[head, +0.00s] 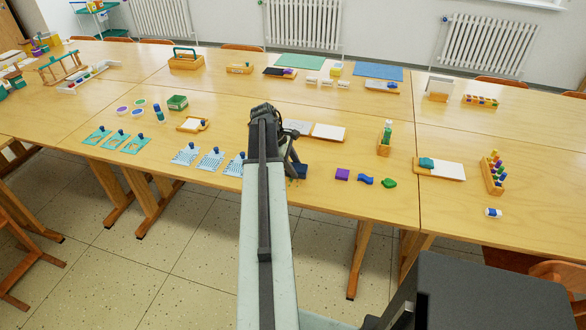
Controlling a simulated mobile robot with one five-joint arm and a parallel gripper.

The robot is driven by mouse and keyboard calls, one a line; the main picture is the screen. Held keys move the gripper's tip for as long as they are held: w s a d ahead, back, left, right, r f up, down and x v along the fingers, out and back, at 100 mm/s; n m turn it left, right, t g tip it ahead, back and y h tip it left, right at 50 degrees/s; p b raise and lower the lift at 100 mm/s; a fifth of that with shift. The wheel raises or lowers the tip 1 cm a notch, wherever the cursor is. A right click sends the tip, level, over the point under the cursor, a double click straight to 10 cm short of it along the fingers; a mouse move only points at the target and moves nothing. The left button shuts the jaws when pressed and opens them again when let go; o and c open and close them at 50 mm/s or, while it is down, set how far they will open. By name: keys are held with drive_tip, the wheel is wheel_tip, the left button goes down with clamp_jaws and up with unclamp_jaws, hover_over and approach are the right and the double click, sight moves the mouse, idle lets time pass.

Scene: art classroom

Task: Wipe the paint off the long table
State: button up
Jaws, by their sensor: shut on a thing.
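The long table (345,205) is pale wood and runs across the whole head view. My gripper (294,168) is low over its near edge, at the middle of the view, partly hidden by my own arm. It is shut on a small dark blue block (302,172), which looks like a sponge and is at or very near the tabletop. Small dark specks (291,183) show on the wood just below and left of the block; they may be paint. The wood behind my arm is hidden.
Purple (342,174), blue (365,180) and green (389,183) pieces lie right of my gripper. Patterned light blue cards (210,159) lie to the left. A green bottle (386,134) in a wooden holder and white boards (328,132) stand behind. Bare wood lies along the front edge.

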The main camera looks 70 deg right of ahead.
drive_tip(key=shift+d, duration=1)
drive_tip(key=shift+w+d, duration=0.1)
drive_tip(key=shift+d, duration=0.05)
drive_tip(key=shift+d, duration=1.4)
drive_tip(key=shift+w, duration=0.8)
drive_tip(key=shift+s+a, duration=0.15)
drive_tip(key=shift+a, duration=1.95)
drive_tip(key=shift+s+a, duration=0.15)
drive_tip(key=shift+a, duration=1.95)
drive_tip(key=shift+s+a, duration=0.15)
drive_tip(key=shift+a, duration=1.95)
drive_tip(key=shift+w, duration=0.7)
drive_tip(key=shift+w+d, duration=0.1)
drive_tip(key=shift+d, duration=1.45)
drive_tip(key=shift+w+d+f, duration=0.1)
drive_tip(key=shift+d, duration=2.25)
drive_tip(key=shift+w+d, duration=0.1)
drive_tip(key=shift+d, duration=2.2)
